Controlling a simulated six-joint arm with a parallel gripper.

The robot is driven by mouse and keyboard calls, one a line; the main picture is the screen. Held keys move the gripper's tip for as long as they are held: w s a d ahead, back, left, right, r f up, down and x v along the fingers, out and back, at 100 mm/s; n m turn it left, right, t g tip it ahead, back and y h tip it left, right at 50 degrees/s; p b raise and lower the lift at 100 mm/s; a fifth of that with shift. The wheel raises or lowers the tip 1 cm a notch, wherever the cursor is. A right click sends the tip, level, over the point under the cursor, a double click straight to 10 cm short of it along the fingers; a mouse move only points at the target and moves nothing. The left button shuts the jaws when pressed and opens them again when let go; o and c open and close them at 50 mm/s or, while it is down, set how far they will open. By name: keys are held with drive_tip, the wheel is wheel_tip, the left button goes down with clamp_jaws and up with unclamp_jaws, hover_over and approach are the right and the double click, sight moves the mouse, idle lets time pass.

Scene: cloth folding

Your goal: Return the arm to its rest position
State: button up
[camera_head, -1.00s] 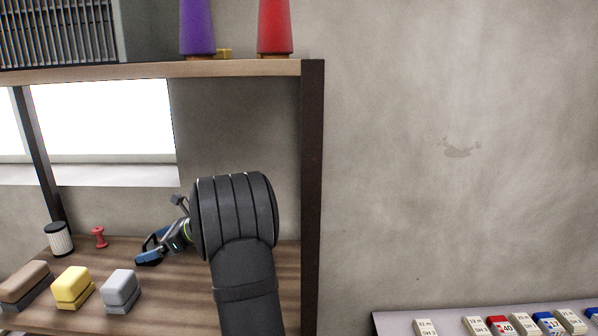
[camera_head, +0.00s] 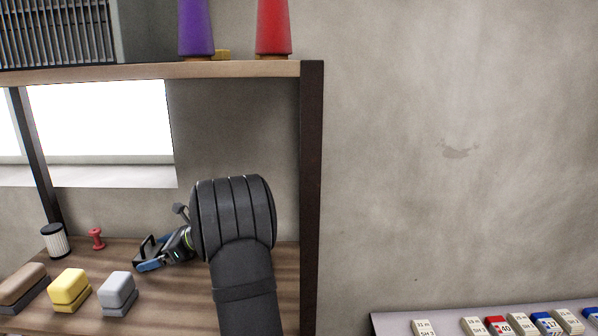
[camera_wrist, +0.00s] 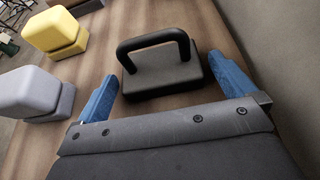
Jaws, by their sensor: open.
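My gripper (camera_head: 150,258) is low over the right part of the wooden shelf board in the head view. In the wrist view, its two blue fingers (camera_wrist: 163,72) are wide apart, so it is open. A dark block with a black arched handle (camera_wrist: 163,78) sits just ahead, partly between the fingertips, with no clear contact. Its handle also shows in the head view (camera_head: 147,243) beside the gripper. My forearm hides part of the board. No cloth is visible.
Brown (camera_head: 22,282), yellow (camera_head: 70,286) and grey (camera_head: 117,289) blocks stand left of my gripper. A white-and-black cylinder (camera_head: 56,242) and a small red spool (camera_head: 97,239) are behind them. A dark upright post (camera_head: 312,200) is right of my arm; an upper shelf (camera_head: 150,71) lies above.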

drive_tip(key=v, duration=0.6)
drive_tip(key=shift+d+r, duration=0.3)
drive_tip(key=shift+r, duration=0.05)
drive_tip(key=x, duration=0.7)
drive_tip(key=shift+a+f, duration=0.1)
drive_tip(key=shift+a, duration=0.05)
wheel_tip(320, 180, up, 8)
drive_tip(key=shift+f, duration=0.1)
drive_tip(key=s+d, duration=0.2)
drive_tip(key=s, duration=0.3)
drive_tip(key=s+d+n+g, duration=0.1)
drive_tip(key=s+d, duration=0.2)
drive_tip(key=s, duration=0.2)
drive_tip(key=s+d+n+g, duration=0.1)
drive_tip(key=s+d, duration=0.2)
drive_tip(key=s, duration=0.3)
drive_tip(key=shift+d+f, duration=0.15)
drive_tip(key=shift+d, duration=0.05)
drive_tip(key=s+d+f+n+g, duration=0.1)
drive_tip(key=s+d+f, duration=0.1)
drive_tip(key=s+d, duration=0.3)
drive_tip(key=s+d+f+n+g+h, duration=0.1)
drive_tip(key=s+d, duration=0.4)
drive_tip(key=s, duration=0.6)
drive_tip(key=s+d+f+n+g, duration=0.1)
drive_tip(key=s+d+f+g, duration=0.1)
drive_tip(key=s, duration=0.6)
drive_tip(key=shift+s+d+f+n+g+h, duration=0.15)
drive_tip(key=shift+d+f+n+g+h, duration=0.35)
drive_tip(key=shift+d, duration=0.9)
